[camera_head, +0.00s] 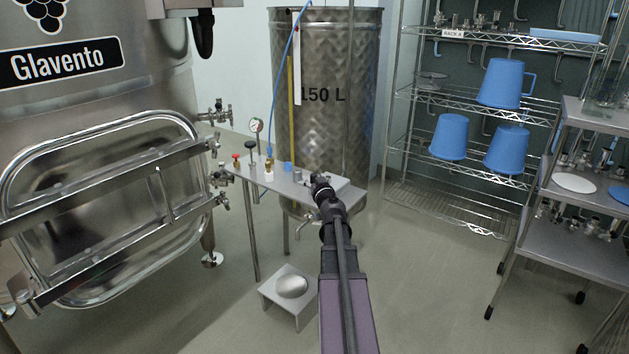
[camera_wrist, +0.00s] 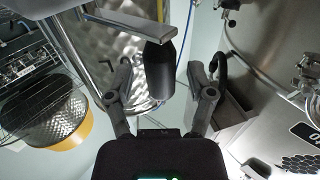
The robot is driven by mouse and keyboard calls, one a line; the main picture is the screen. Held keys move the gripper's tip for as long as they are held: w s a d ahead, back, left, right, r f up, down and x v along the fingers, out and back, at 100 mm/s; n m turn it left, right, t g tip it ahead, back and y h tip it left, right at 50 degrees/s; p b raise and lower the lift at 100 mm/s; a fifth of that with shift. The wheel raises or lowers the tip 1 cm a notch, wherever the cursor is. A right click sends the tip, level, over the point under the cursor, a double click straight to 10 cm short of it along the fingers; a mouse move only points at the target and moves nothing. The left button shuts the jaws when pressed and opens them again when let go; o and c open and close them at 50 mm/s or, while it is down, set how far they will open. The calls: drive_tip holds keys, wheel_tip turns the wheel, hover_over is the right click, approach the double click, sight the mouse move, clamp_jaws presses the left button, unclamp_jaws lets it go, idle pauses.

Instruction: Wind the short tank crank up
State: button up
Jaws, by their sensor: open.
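The short tank (camera_head: 345,60), a dimpled steel cylinder marked 150 L, stands behind a small steel table; its patterned wall also shows in the wrist view (camera_wrist: 110,45). In the wrist view a black cylindrical grip (camera_wrist: 160,70), which looks like the crank handle, is just ahead of and between my fingertips. A flat grey bar (camera_wrist: 125,32) beside it looks like the crank arm. My gripper (camera_wrist: 160,86) is open, one finger on each side of the grip, with gaps visible. In the head view my gripper (camera_head: 321,184) is over the table; I cannot make out the crank there.
The steel table (camera_head: 270,178) carries valves, knobs and a gauge (camera_head: 256,125). The large Glavento vat (camera_head: 110,85) stands left. A low stand (camera_head: 312,312) with a domed lid is on the floor. A wire rack (camera_head: 470,190) with blue jugs and a cart (camera_head: 575,245) are right.

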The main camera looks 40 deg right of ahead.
drive_tip(key=shift+s, duration=0.1)
drive_tip(key=v, duration=1.2)
idle(1.2)
drive_tip(key=w+a+f+n+g+y, duration=0.1)
drive_tip(key=w+a+f+n+y, duration=0.2)
drive_tip(key=a, duration=0.6)
drive_tip(key=w+a+f+n+g+y, duration=0.1)
drive_tip(key=w+a+f+g+y, duration=0.15)
drive_tip(key=a+y, duration=0.45)
drive_tip(key=w+a+f+n+g+y, duration=0.1)
drive_tip(key=w+a+f+n+y, duration=0.2)
drive_tip(key=a, duration=0.8)
drive_tip(key=s+a+f+g+h, duration=0.1)
drive_tip(key=s+a+f+g, duration=0.25)
drive_tip(key=a, duration=0.25)
drive_tip(key=s+a+f+m+g+h, duration=0.1)
drive_tip(key=s+a+f+g+h, duration=0.1)
drive_tip(key=s+a+f+g, duration=0.3)
drive_tip(key=s+a+f+g+h, duration=0.1)
drive_tip(key=s+a+f+g, duration=0.15)
drive_tip(key=a, duration=0.45)
wheel_tip(320, 180, up, 25)
drive_tip(key=p, duration=2.3)
drive_tip(key=shift+f+m+h+p, duration=0.15)
drive_tip(key=shift+m+h+p, duration=0.15)
drive_tip(key=shift+h+p, duration=0.1)
